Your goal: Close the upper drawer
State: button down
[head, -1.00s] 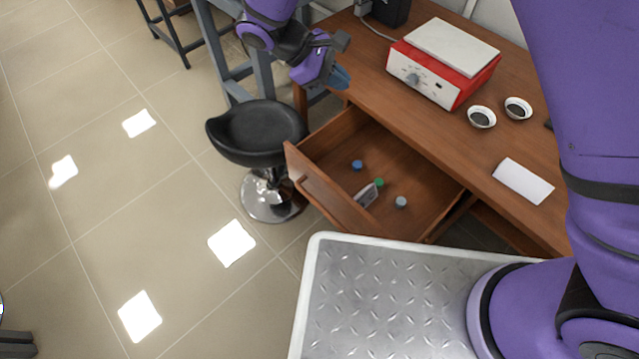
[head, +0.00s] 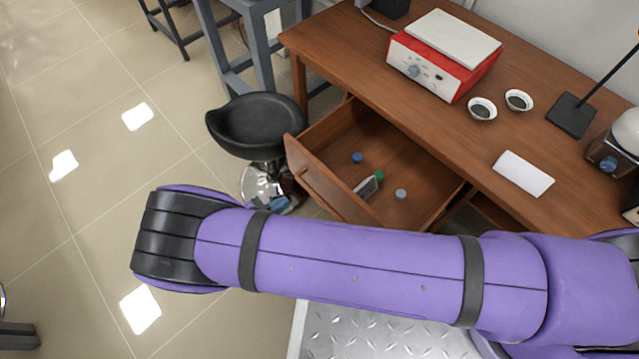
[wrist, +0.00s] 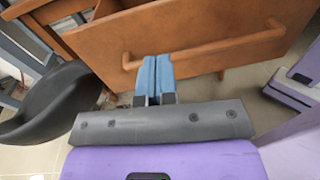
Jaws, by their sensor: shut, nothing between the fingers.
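The upper drawer (head: 335,178) of the wooden desk is pulled open in the head view, with several small bottles inside. In the wrist view its front panel (wrist: 205,28) fills the upper part, with a bar handle (wrist: 225,52) across it. My gripper (wrist: 157,66) has its blue fingers shut together, with nothing between them. The fingertips are near the left part of the handle in that picture; I cannot tell whether they touch it. In the head view a bit of blue (head: 280,203) below the drawer front may be my fingers; my arm hides most of the wrist.
A black stool (head: 255,125) stands left of the drawer, and also shows close by at left in the wrist view (wrist: 50,105). A red device (head: 440,68), two small bowls and a white card (head: 522,174) are on the desk (head: 400,95). Open floor lies to the left.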

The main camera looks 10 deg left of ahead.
notch_tip(320, 180, down, 3)
jog(key=s+n+t, duration=0.1)
jog(key=s, duration=0.1)
send_near(326, 180)
jog(key=shift+t+y, duration=0.3)
jog(key=shift+y, duration=0.1)
jog(key=x, duration=0.7)
jog(key=shift+d, duration=0.4)
jog(key=shift+w, duration=0.1)
